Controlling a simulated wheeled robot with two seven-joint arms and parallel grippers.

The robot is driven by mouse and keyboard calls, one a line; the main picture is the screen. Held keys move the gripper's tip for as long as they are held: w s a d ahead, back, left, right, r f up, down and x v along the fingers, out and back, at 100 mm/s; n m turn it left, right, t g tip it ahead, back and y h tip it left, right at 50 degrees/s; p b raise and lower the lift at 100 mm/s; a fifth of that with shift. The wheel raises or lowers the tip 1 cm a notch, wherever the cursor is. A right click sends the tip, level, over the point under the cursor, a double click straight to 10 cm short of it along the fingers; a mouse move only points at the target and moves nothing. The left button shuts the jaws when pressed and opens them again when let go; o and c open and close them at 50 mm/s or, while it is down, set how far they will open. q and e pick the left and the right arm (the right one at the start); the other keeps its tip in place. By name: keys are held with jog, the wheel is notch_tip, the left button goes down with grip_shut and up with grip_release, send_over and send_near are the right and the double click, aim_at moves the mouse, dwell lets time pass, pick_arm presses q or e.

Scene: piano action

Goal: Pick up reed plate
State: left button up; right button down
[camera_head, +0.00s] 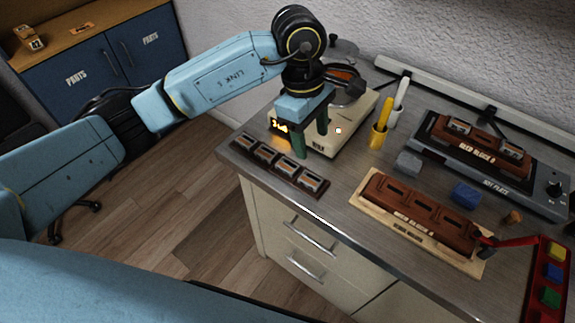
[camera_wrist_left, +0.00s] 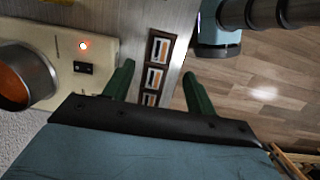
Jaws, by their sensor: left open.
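Several reed plates (camera_head: 289,167), small dark pieces with pale frames and orange and grey strips, sit in a row in a dark rack (camera_head: 322,193) near the worktop's left edge. In the left wrist view, reed plates (camera_wrist_left: 157,51) show in line between the fingers. My left gripper (camera_head: 311,146) has green fingers. It is open and empty, pointing down by the back side of the rack; its fingers hide a little of what is behind. In the left wrist view my left gripper (camera_wrist_left: 158,70) straddles the row, with no plate held. My right gripper is not in view.
A cream device (camera_head: 350,130) with a lit display and metal pot stands just behind the gripper. A brown block on a wooden board (camera_head: 370,207), a grey block (camera_head: 408,163), a blue block (camera_head: 466,194) and a yellow cup (camera_head: 378,138) stand to the right.

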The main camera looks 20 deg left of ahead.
pick_arm(q)
jog(key=w+a+y, duration=0.1)
jog(key=a+y, duration=0.1)
jog(key=a, duration=0.1)
send_over(294, 169)
notch_tip(294, 169, down, 6)
jog(key=shift+f, duration=0.15)
jog(key=shift+f+p, duration=0.3)
jog(key=shift+f, duration=2.8)
jog(key=shift+c, duration=0.2)
jog(key=c, duration=1)
jog(key=shift+r, duration=0.15)
